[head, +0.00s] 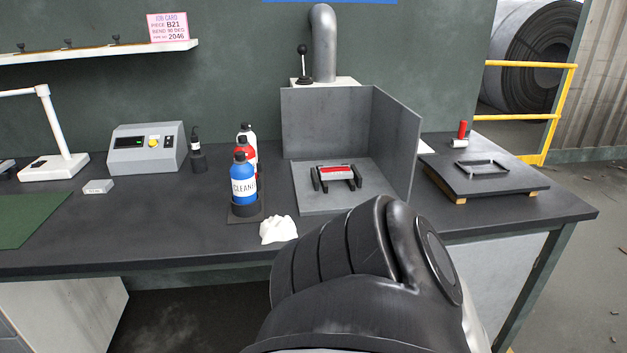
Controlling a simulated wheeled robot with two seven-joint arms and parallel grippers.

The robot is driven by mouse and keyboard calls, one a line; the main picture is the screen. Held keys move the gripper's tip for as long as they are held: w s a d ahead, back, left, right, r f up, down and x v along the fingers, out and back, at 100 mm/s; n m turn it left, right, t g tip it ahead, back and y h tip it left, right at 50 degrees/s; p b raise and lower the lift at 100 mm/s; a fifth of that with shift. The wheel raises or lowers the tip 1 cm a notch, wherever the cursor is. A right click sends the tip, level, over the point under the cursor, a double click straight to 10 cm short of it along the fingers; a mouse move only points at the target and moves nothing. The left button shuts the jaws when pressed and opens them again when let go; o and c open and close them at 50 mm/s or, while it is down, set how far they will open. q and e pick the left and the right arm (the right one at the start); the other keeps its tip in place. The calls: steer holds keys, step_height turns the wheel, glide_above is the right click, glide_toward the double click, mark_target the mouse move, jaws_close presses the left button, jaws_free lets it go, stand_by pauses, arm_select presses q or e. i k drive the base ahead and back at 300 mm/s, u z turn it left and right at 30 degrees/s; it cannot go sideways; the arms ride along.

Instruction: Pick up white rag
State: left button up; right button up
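The white rag (278,229) lies crumpled on the dark workbench (150,225), near its front edge. It is just in front of the bottle holder, and the dark link of my own arm rises close to its right. This link fills the lower middle of the head view and hides part of the bench to the right of the rag. Neither of my grippers shows in this view. Nothing is seen touching the rag.
A blue cleaner bottle (244,188) stands with other bottles in a dark holder behind the rag. A grey booth (395,145) holds a red piece (335,171) on black supports. A grey control box (146,150) stands left. The bench left of the rag is clear.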

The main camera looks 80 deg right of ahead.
mark_target(276, 229)
steer(key=z, duration=2.3)
steer(key=k, duration=0.5)
steer(key=z, duration=0.85)
steer(key=i, duration=0.75)
steer(key=u, duration=0.15)
